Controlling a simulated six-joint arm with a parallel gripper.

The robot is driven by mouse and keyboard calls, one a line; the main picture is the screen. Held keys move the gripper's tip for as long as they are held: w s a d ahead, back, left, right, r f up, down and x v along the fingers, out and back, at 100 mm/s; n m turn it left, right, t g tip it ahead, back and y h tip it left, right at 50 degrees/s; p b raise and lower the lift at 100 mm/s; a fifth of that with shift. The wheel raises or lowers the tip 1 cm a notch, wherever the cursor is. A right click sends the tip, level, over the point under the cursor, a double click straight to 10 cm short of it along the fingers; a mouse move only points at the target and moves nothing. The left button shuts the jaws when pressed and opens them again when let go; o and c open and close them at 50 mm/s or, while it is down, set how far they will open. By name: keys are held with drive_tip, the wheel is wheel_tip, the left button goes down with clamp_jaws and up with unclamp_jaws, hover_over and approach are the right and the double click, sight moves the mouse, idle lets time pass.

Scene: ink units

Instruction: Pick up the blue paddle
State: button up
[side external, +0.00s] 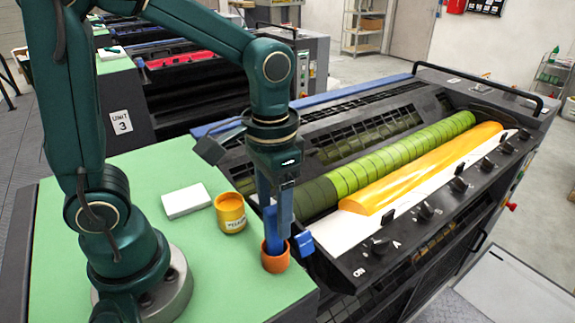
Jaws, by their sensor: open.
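The blue paddle (272,231) stands upright in a small orange cup (275,262) near the right edge of the green top. My gripper (276,222) points down over the cup with its jaws around the upper part of the paddle. The jaws are open. The paddle's lower end is hidden inside the cup, and my gripper covers some of its upper part. I cannot tell whether a finger touches it.
A yellow ink pot (230,213) and a white block (186,201) are left of the cup. The press with its green roller (400,160) and yellow ink (430,170) lies to the right. A blue piece (303,243) sits close beside the cup. The green top's front is clear.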

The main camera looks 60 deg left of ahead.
sight(274, 226)
drive_tip(key=shift+f, duration=1.8)
clamp_jaws()
drive_tip(key=shift+r, duration=0.1)
drive_tip(key=shift+r, duration=0.45)
wheel_tip(274, 226, up, 3)
drive_tip(key=shift+r, duration=0.1)
drive_tip(key=s+a+r, duration=0.2)
drive_tip(key=a+r, duration=0.4)
drive_tip(key=a, duration=0.5)
drive_tip(key=shift+s+a+r, duration=0.2)
drive_tip(key=shift+s+r, duration=0.2)
